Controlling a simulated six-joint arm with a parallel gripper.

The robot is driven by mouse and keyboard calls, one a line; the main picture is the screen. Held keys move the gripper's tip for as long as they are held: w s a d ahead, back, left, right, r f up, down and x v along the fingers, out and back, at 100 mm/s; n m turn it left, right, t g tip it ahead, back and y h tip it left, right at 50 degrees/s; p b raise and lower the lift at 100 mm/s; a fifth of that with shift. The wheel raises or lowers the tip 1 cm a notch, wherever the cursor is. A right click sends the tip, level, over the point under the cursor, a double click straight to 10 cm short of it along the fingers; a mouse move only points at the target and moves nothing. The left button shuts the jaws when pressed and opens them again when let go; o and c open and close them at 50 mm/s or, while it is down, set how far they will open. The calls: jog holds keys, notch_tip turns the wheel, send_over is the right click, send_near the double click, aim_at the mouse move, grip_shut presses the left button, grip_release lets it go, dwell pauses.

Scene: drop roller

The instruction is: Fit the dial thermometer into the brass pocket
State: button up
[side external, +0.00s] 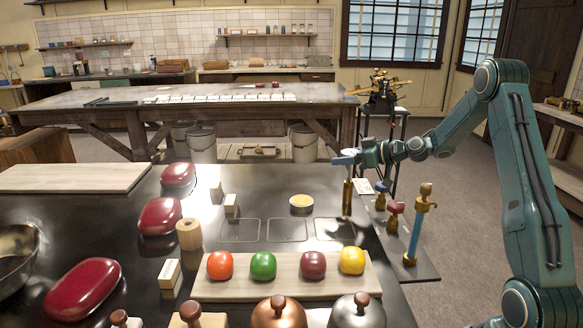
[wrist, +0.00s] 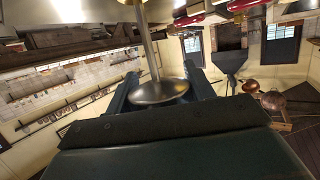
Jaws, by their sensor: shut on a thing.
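My gripper (side external: 345,160) is shut on the dial thermometer, above the right part of the dark table. In the wrist view the thermometer's round metal dial (wrist: 160,92) sits between the two fingers, and its grey stem runs toward the top of the picture. In the side view an upright brass-coloured piece (side external: 347,197), seemingly the brass pocket, stands directly under my gripper. The thermometer's stem lines up with it. I cannot tell whether the stem tip is inside it or just above it.
A side shelf with brass valves (side external: 394,212) and a blue column with a brass tap (side external: 415,235) stands at the right. A board (side external: 210,290) with coloured balls lies in front. A small yellow-topped dish (side external: 301,203) is left of my gripper. Red lidded dishes (side external: 160,216) line the left.

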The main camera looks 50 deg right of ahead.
jog(key=shift+r, duration=0.7)
jog(key=shift+f, duration=3.45)
dwell(1.8)
jog(key=o, duration=1.1)
jog(key=shift+s, duration=0.1)
jog(key=v, duration=0.7)
jog(key=shift+s+d+r, duration=0.1)
jog(key=shift+r, duration=0.1)
jog(key=shift+r, duration=0.1)
